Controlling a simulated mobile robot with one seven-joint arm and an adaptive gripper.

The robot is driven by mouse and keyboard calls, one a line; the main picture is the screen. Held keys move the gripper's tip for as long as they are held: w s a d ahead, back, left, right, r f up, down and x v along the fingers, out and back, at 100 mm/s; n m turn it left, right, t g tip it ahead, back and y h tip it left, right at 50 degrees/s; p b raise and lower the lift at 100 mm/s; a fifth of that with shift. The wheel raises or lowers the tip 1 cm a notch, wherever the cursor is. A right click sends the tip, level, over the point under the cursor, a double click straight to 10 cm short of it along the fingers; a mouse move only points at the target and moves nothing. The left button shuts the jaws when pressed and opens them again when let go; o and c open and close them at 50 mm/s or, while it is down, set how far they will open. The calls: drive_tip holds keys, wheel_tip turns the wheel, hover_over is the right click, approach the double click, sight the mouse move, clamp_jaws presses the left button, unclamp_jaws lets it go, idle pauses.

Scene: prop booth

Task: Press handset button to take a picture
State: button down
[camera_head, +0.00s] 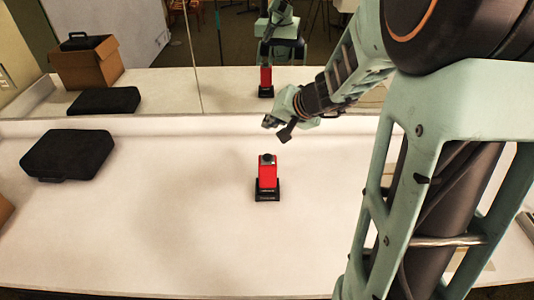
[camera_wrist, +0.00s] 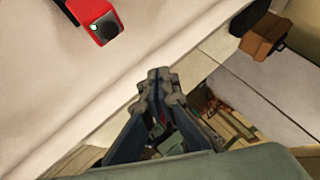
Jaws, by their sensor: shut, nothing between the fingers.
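A red handset (camera_head: 267,172) stands upright in a black base (camera_head: 267,194) in the middle of the white table. A dark round button (camera_head: 267,157) is on its top. My gripper (camera_head: 268,122) is above and behind the handset, near the table's back edge, apart from it. In the wrist view the gripper's fingertips (camera_wrist: 159,76) are together with nothing between them.
A black case (camera_head: 68,155) lies on the left of the white table (camera_head: 170,240). A mirror (camera_head: 215,55) behind the table reflects the handset, the case, a cardboard box and my arm. The table around the handset is clear.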

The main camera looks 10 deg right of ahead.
drive_tip(key=shift+f, duration=0.15)
drive_tip(key=b, duration=0.6)
hover_over(269, 157)
wheel_tip(269, 157, down, 8)
drive_tip(key=shift+d+r, duration=0.1)
drive_tip(key=shift+r, duration=0.1)
drive_tip(key=shift+f+b, duration=0.5)
drive_tip(key=shift+b, duration=0.35)
drive_tip(key=shift+f+b, duration=0.8)
drive_tip(key=shift+b, duration=0.6)
idle(0.6)
drive_tip(key=shift+r, duration=0.15)
drive_tip(key=shift+r+p, duration=0.5)
drive_tip(key=shift+r, duration=0.2)
drive_tip(key=shift+r, duration=0.1)
wheel_tip(269, 157, up, 5)
drive_tip(key=p, duration=0.3)
idle(0.4)
